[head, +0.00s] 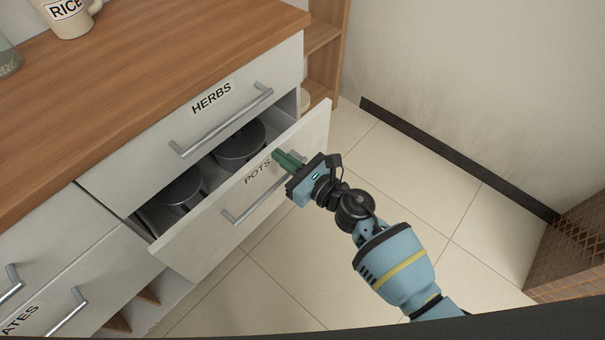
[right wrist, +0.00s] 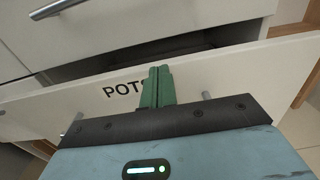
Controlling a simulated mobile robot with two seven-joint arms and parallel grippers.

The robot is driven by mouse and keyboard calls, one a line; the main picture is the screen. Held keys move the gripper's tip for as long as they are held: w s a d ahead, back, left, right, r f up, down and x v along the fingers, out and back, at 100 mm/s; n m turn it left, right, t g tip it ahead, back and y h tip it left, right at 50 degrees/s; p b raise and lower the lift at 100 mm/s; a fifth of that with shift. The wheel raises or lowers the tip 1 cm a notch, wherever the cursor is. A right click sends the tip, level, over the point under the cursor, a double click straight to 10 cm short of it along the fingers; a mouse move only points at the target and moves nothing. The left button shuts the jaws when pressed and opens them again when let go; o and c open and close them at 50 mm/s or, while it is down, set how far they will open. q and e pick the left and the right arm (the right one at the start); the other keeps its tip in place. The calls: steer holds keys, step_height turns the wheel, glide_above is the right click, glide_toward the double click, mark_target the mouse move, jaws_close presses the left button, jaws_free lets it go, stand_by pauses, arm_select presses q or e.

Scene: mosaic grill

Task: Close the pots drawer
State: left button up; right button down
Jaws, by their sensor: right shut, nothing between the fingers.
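The pots drawer (head: 205,228) is pulled out below the herbs drawer, with dark pots (head: 240,143) inside it. Its white front carries the label POTS and a grey bar handle (head: 243,208). My right gripper (head: 277,155) is shut with green fingers at the upper part of the drawer front, just right of the label. In the right wrist view the shut fingers (right wrist: 158,72) overlap the drawer front (right wrist: 215,78) and reach its top edge; whether they touch it I cannot tell. The gripper hides part of the handle. My left gripper is not in view.
The herbs drawer (head: 225,95) above is closed under the wooden countertop (head: 140,70). A RICE mug (head: 68,17) stands on the countertop. Another cabinet drawer (head: 95,265) is at lower left. Tiled floor (head: 400,165) is free to the right; a brown lattice object (head: 575,250) stands at far right.

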arm_select(q)
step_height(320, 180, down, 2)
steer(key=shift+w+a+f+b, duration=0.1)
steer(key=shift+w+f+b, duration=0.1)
steer(key=shift+b, duration=0.9)
arm_select(e)
steer(key=x, duration=0.6)
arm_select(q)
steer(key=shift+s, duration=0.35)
